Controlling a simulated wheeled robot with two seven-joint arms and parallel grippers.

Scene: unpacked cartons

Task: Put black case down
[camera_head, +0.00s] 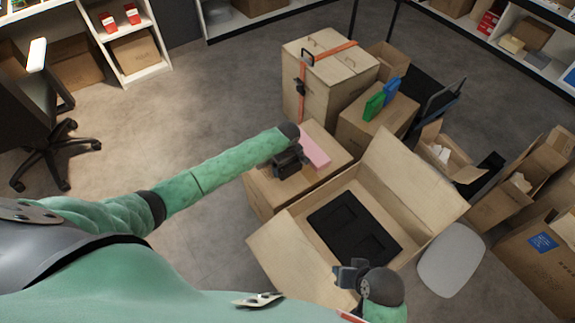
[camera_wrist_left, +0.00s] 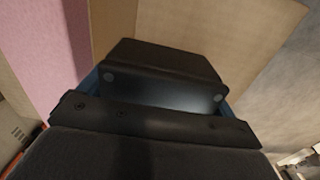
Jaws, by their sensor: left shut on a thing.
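My left gripper (camera_head: 286,163) is above the top of a closed carton (camera_head: 262,190), beside a pink box (camera_head: 313,149). It is shut on a black case (camera_wrist_left: 160,70), which fills the middle of the left wrist view between the fingers. In the head view the case is dark against the gripper and hard to tell apart from it. I cannot tell whether the case touches the carton top. My right gripper (camera_head: 348,274) is at the near edge of the open carton (camera_head: 285,240); its fingers are too small to judge.
The open carton holds a black insert (camera_head: 355,229) with recesses. Behind stand a strapped carton (camera_head: 325,75) and a carton (camera_head: 372,125) with a green box (camera_head: 374,105) and a blue box (camera_head: 391,90). A grey stool (camera_head: 451,262) stands right.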

